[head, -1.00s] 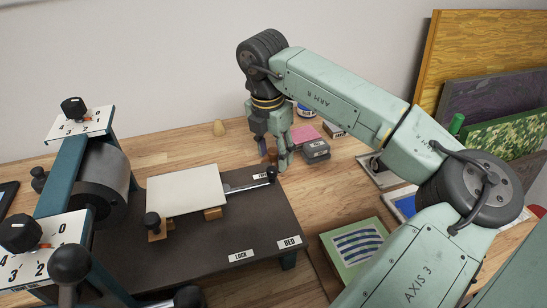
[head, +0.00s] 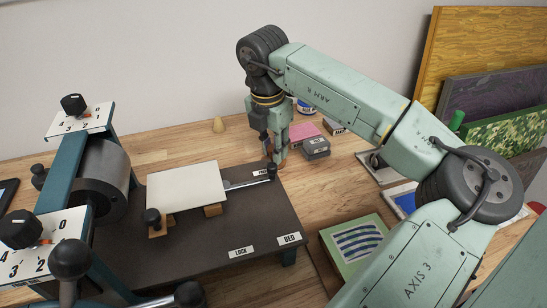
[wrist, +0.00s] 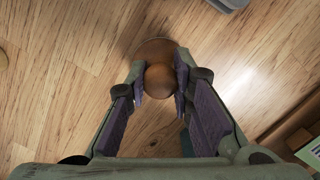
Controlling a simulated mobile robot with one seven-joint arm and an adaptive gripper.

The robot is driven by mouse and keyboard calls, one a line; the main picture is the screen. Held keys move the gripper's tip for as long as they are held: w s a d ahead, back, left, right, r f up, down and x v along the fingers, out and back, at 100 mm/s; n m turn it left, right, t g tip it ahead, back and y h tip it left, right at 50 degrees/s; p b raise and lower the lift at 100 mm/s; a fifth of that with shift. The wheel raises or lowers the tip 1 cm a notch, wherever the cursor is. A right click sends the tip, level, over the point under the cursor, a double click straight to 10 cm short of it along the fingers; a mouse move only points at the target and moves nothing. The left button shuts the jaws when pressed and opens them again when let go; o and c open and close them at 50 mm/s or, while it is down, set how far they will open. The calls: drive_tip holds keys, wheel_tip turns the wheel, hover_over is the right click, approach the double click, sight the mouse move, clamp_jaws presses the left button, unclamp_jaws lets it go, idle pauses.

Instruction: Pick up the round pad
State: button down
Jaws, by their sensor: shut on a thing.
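The round pad (wrist: 156,49) is a brown wooden disc with a ball-shaped knob on top, at the upper middle of the wrist view. My gripper (wrist: 160,82) points down over it, and its two fingers are shut on the knob from both sides. In the head view my gripper (head: 274,156) is low behind the far right corner of the dark press bed. There its fingers mostly hide the pad. I cannot tell whether the pad touches the table.
The press bed (head: 225,230) with a pale sheet (head: 187,187) is at front left. A grey block (head: 316,147) and a pink pad (head: 303,130) lie close right of my gripper. The wood between cone and bed is clear.

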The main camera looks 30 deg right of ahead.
idle(0.3)
wheel_tip(320, 180, up, 4)
drive_tip(key=shift+f+p, duration=0.1)
drive_tip(key=shift+p, duration=0.65)
drive_tip(key=s+a+b, duration=0.1)
drive_tip(key=s, duration=0.3)
drive_tip(key=s+b, duration=0.2)
drive_tip(key=s, duration=0.3)
drive_tip(key=s+a+b, duration=0.1)
drive_tip(key=s+b, duration=0.1)
drive_tip(key=s, duration=0.3)
drive_tip(key=shift+s+a+r, duration=0.1)
drive_tip(key=shift+a+r, duration=0.2)
drive_tip(key=shift+r, duration=0.1)
drive_tip(key=shift+s+a+r, duration=0.15)
drive_tip(key=shift+s+a, duration=0.05)
drive_tip(key=shift+s, duration=0.55)
drive_tip(key=c, duration=1.9)
unclamp_jaws()
clamp_jaws()
drive_tip(key=shift+r, duration=0.1)
